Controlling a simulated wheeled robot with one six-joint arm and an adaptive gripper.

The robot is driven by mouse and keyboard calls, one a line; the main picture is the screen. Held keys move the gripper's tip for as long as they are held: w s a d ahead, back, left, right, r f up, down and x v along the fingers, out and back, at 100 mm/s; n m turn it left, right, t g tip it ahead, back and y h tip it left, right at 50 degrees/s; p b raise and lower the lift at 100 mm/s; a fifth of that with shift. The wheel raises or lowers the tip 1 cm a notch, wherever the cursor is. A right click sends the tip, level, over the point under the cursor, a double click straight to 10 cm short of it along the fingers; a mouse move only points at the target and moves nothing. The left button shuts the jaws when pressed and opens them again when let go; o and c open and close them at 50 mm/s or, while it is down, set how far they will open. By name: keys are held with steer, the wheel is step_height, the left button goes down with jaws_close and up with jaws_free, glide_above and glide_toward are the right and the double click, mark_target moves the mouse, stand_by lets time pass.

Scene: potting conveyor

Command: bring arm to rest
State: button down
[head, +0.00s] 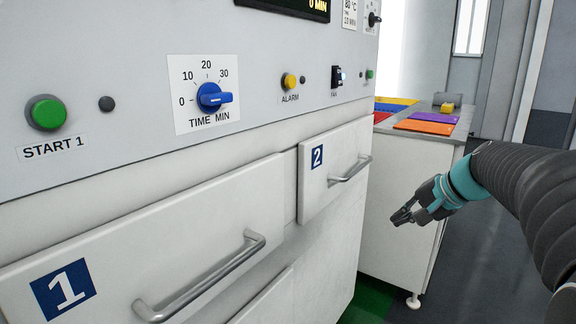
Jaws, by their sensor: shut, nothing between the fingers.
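My gripper (404,214) is dark with a teal band behind it. It hangs in free air at the right of the head view, with its fingers together and nothing held. My arm reaches in from the right edge. The gripper is right of the drawer marked 2 (345,195) and appears apart from it. Behind it in the picture is the white side of a counter (390,255).
A machine front (120,110) fills the left, with a green START 1 button (47,114) and a blue time knob (212,97). The drawer marked 1 (110,250) has a protruding handle (200,280). Coloured mats (430,118) lie on the counter. Grey floor shows at right.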

steer(key=s+a+f+n+h, duration=0.1)
steer(key=s+a+f+n, duration=0.1)
steer(key=s, duration=0.6)
steer(key=s+a+f+n+g+h, duration=0.1)
steer(key=s+a+f+n+h, duration=0.1)
steer(key=s, duration=0.7)
steer(key=s+a+f+n+h, duration=0.2)
steer(key=s+a+f+n, duration=0.2)
steer(key=s, duration=0.5)
step_height(320, 180, down, 3)
steer(key=shift+a+r, duration=0.15)
steer(key=shift+a, duration=0.35)
